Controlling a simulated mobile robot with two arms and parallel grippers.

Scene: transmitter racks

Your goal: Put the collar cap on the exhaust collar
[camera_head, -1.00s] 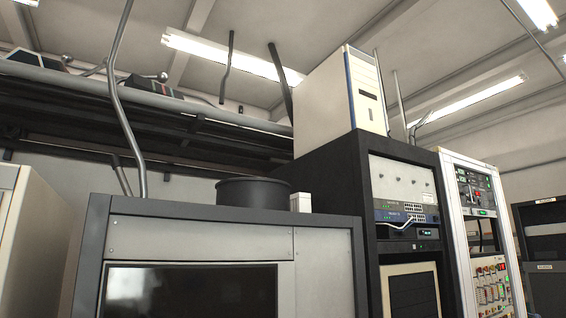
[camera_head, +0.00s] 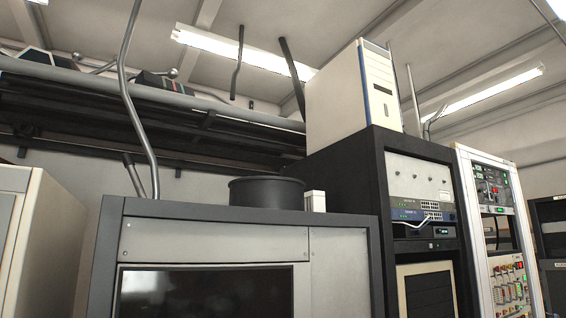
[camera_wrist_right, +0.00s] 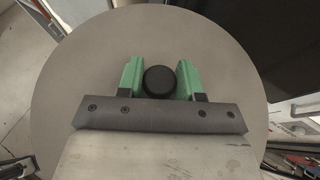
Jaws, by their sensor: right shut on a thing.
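The exhaust collar, as I take it, is the short black round drum (camera_head: 267,192) on top of the grey cabinet in the head view. Its top rim shows edge-on from below, with nothing visible on it. In the right wrist view my right gripper (camera_wrist_right: 160,80) has its green fingers closed on the sides of a small black round knob (camera_wrist_right: 160,83). Around the knob lies a wide flat grey disc (camera_wrist_right: 95,70), which looks like the collar cap; whether the knob is joined to it is hidden. The left gripper is not in view.
The grey cabinet (camera_head: 215,238) has a dark screen. A small white block (camera_head: 315,201) stands close right of the drum. A bent grey pipe (camera_head: 140,120) rises at the left. A taller black rack (camera_head: 375,200) bears a cream computer case (camera_head: 345,90).

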